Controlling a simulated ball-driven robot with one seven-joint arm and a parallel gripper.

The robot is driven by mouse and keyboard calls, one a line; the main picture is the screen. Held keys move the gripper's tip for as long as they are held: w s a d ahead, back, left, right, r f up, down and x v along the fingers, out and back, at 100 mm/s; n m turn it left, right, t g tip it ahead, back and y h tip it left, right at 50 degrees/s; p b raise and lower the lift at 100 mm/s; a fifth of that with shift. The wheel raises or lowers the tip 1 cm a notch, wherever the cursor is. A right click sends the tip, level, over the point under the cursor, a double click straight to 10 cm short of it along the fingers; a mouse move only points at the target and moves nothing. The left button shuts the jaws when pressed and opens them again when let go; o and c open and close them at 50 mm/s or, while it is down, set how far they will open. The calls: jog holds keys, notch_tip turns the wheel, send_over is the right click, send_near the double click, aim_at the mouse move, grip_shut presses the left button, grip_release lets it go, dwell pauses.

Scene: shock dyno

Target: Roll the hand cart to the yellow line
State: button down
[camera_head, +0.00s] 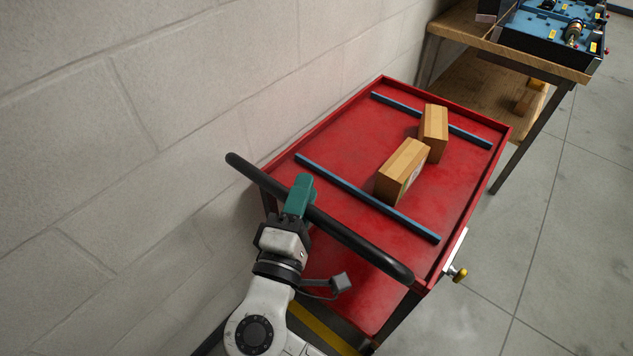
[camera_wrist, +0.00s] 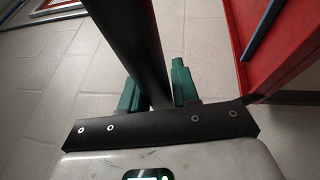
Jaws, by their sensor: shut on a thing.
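The red hand cart (camera_head: 335,150) stands beside the wall, with a black push handle (camera_head: 355,242) across its near end. My gripper (camera_head: 302,192) has teal fingers and is shut on the handle, left of its middle. In the wrist view the black handle bar (camera_wrist: 128,40) runs between the two teal fingers of my gripper (camera_wrist: 158,92). The cart's red side (camera_wrist: 238,45) shows at the right there. A yellow strip on the floor (camera_head: 322,328) shows below the cart's near end, partly hidden by my arm and the cart; I cannot tell if it is the whole line.
A wooden workbench (camera_head: 470,28) with blue equipment stands beyond the cart. The block wall (camera_head: 180,90) is close on the left. Tiled floor (camera_head: 570,240) is open on the right.

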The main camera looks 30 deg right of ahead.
jog(key=shift+s+a+f, duration=0.15)
jog(key=shift+s+a, duration=0.1)
jog(key=shift+a, duration=0.6)
jog(key=c, duration=1.1)
grip_release()
jog(key=shift+a, duration=0.15)
jog(key=shift+o, duration=0.9)
jog(key=v, duration=1)
jog(key=shift+s+a+b, duration=0.2)
jog(key=shift+s+b, duration=0.1)
jog(key=shift+b, duration=0.15)
